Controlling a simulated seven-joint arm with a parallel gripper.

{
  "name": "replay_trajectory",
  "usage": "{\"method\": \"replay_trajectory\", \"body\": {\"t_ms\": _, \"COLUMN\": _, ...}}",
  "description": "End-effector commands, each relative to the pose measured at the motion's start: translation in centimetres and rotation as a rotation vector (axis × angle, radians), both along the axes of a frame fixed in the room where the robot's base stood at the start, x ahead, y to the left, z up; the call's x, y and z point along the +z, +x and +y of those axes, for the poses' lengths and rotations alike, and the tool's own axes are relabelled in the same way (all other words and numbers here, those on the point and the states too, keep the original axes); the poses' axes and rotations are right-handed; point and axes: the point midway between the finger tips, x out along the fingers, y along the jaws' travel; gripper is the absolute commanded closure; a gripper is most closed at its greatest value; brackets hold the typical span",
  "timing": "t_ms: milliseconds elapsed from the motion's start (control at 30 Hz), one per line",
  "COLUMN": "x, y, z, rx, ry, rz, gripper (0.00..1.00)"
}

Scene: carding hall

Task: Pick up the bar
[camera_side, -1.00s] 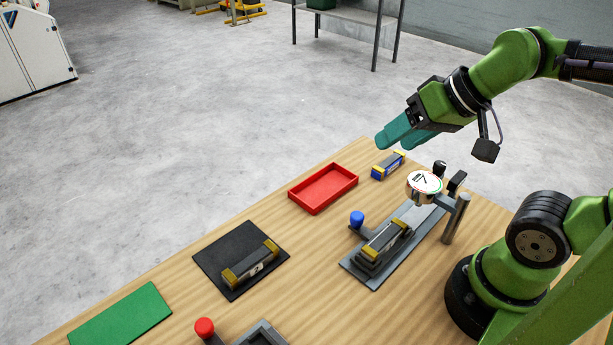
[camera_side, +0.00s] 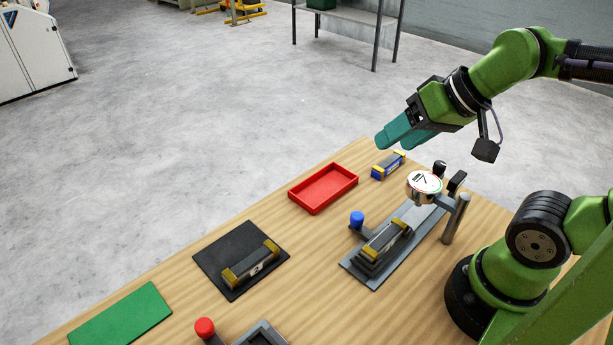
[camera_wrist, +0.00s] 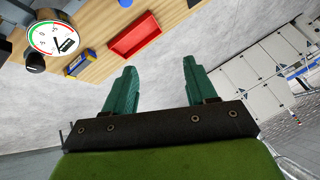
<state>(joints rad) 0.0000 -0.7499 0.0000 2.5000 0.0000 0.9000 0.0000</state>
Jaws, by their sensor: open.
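A dark bar with yellow ends (camera_side: 251,264) lies on a black mat (camera_side: 212,258) in the side view. A second such bar (camera_side: 385,243) sits in a grey fixture beneath a round dial gauge (camera_side: 424,184). In the wrist view my gripper (camera_wrist: 159,68) is open with nothing between the fingers.
An empty red tray (camera_side: 323,188) stands between the black mat and the blue block. A green mat (camera_side: 121,316) lies at the near left. A red-knobbed device (camera_side: 205,328) is at the front edge of view. A blue knob (camera_side: 357,218) and gauge post (camera_side: 456,218) rise beside the fixture.

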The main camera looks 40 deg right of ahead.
Motion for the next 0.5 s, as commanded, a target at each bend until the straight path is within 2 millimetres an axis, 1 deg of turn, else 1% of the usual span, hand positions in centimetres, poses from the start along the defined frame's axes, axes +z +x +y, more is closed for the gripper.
{"method": "replay_trajectory", "body": {"t_ms": 100, "x": 0.00, "y": 0.00, "z": 0.00, "rx": 0.000, "ry": 0.000, "rz": 0.000, "gripper": 0.44}}
{"method": "replay_trajectory", "body": {"t_ms": 167, "x": 0.00, "y": 0.00, "z": 0.00, "rx": 0.000, "ry": 0.000, "rz": 0.000, "gripper": 0.38}}
{"method": "replay_trajectory", "body": {"t_ms": 400, "x": 0.00, "y": -0.01, "z": 0.03, "rx": 0.002, "ry": 0.000, "rz": 0.000, "gripper": 0.38}}
{"method": "replay_trajectory", "body": {"t_ms": 500, "x": -0.60, "y": 0.08, "z": 0.86, "rx": 0.035, "ry": -0.002, "rz": 0.027, "gripper": 0.38}}
